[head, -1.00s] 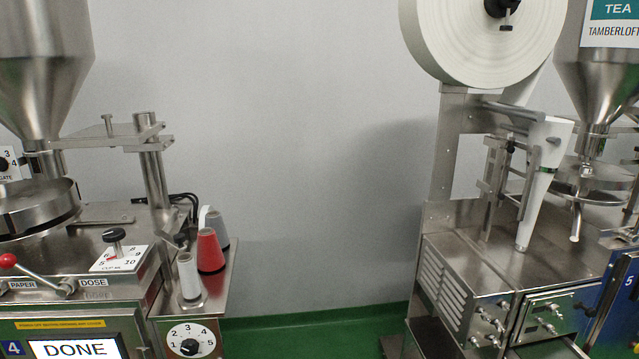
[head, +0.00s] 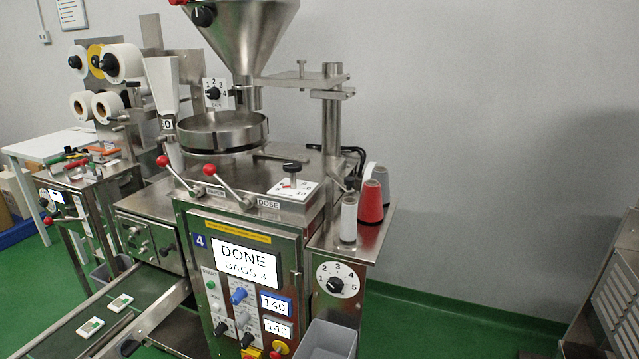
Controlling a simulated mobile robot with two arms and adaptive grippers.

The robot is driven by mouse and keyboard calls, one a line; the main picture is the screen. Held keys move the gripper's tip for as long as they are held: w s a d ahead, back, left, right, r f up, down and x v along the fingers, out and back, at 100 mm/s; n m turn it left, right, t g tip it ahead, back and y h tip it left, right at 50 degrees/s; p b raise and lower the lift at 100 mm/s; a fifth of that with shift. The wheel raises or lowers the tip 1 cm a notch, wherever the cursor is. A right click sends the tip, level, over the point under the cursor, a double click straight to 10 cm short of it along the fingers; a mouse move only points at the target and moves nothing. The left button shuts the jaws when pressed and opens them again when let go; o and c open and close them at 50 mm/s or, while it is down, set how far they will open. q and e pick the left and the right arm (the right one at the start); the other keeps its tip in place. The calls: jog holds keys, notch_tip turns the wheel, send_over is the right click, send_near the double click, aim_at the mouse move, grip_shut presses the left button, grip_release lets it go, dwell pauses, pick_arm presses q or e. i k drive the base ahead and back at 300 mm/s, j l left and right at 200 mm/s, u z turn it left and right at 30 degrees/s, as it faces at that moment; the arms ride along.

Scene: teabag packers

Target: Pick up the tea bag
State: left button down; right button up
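Two tea bags, white with green tags, lie apart on the dark belt at the lower left of the head view. One tea bag (head: 120,303) lies farther up the belt, and the other tea bag (head: 90,327) lies nearer to me. The belt (head: 60,340) runs out from packing machine number 4 (head: 240,225), whose screen reads DONE, BAGS 3. Neither of my grippers shows in the view.
A grey bin (head: 328,340) stands at the machine's lower right. Thread cones, including a red cone (head: 371,202), stand on its side shelf. A white table (head: 50,146) is at the far left. Green floor (head: 420,325) is open between the machines.

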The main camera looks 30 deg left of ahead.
aim_at(91, 326)
jog(key=u, duration=2.4)
